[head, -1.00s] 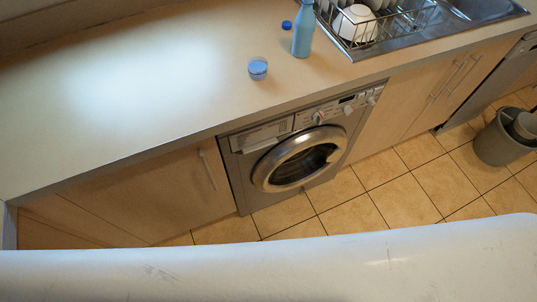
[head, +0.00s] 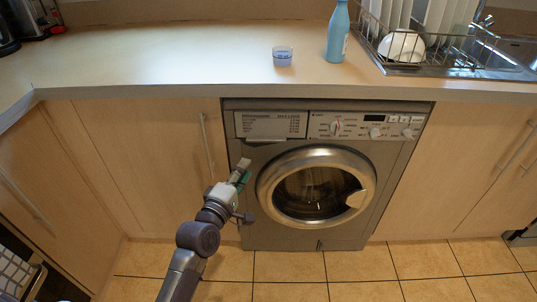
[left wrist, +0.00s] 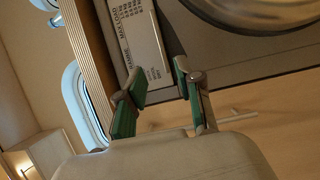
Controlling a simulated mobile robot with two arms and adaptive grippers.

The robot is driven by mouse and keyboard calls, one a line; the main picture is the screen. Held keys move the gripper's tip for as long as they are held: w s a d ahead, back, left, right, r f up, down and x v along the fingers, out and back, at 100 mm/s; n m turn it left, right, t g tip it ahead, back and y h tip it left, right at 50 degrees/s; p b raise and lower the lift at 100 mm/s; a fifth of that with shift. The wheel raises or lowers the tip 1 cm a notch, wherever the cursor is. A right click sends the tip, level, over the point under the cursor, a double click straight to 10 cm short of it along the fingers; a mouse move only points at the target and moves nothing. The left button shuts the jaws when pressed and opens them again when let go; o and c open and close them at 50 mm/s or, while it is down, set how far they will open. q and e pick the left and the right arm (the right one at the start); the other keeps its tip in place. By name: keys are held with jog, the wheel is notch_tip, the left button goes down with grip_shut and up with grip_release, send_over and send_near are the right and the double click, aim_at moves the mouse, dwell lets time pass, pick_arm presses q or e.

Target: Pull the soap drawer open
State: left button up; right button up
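The soap drawer (head: 271,125) is the pale labelled panel at the top left of the grey washing machine (head: 255,220). Its front looks flush with the machine, so it appears shut. My left gripper (head: 243,168) is in front of the machine, below the drawer's left end and left of the round door (head: 318,187). In the left wrist view the drawer (left wrist: 140,40) reaches down toward the gap between my green-padded fingertips (left wrist: 160,76). The fingers are apart with nothing gripped; I cannot tell whether they touch the drawer. My right gripper is out of view.
The worktop (head: 170,72) overhangs the machine. A cabinet handle (head: 207,145) is just left of the machine. The tiled floor (head: 365,265) in front is clear.

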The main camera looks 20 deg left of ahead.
aim_at(265, 142)
pick_arm(q)
jog(key=w, duration=0.3)
jog(key=w+b, duration=0.1)
jog(key=w, duration=0.3)
jog(key=w+d+b, duration=0.1)
jog(key=w, duration=0.3)
jog(key=shift+w+d+f, duration=0.1)
jog(key=shift+w, duration=0.05)
jog(key=shift+w+d, duration=0.1)
jog(key=shift+w, duration=0.55)
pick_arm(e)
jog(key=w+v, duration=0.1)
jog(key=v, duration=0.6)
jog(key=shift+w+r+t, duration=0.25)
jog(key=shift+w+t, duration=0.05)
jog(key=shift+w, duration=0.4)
pick_arm(q)
grip_shut()
